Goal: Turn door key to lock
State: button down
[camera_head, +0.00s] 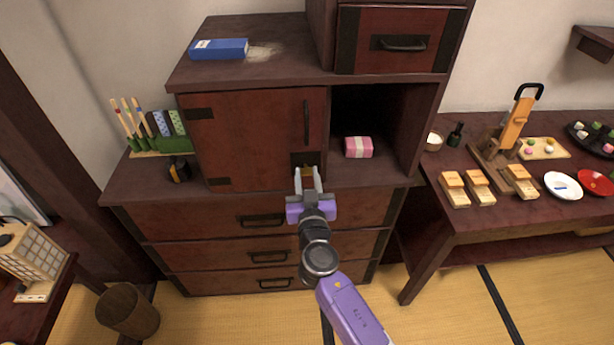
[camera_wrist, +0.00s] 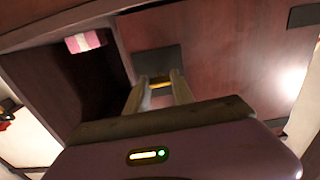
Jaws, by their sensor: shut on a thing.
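A dark red cabinet door (camera_head: 250,135) fills the left side of the cabinet's middle section in the head view and looks closed. A dark lock plate (camera_head: 298,158) sits at its lower right corner; it also shows in the wrist view (camera_wrist: 152,60). My gripper (camera_head: 308,178) is in front of this plate. Its two fingers (camera_wrist: 158,86) are shut on a small brass key (camera_wrist: 160,82) at the plate. The fingers hide much of the key, and its exact turn angle is hard to tell.
A dark vertical handle (camera_head: 306,122) is above the lock plate. The open compartment to the right holds a pink and white box (camera_head: 358,147). Drawers (camera_head: 262,221) lie below the door. A black and yellow object (camera_head: 179,170) stands to the left. A low table with food stands at the right.

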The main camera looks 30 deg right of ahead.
jog(key=shift+f+n, duration=0.1)
jog(key=shift+n, duration=0.3)
jog(key=shift+n+b, duration=1.3)
jog(key=shift+n, duration=7.2)
jog(key=c, duration=1.1)
grip_release()
jog(key=shift+s, duration=0.1)
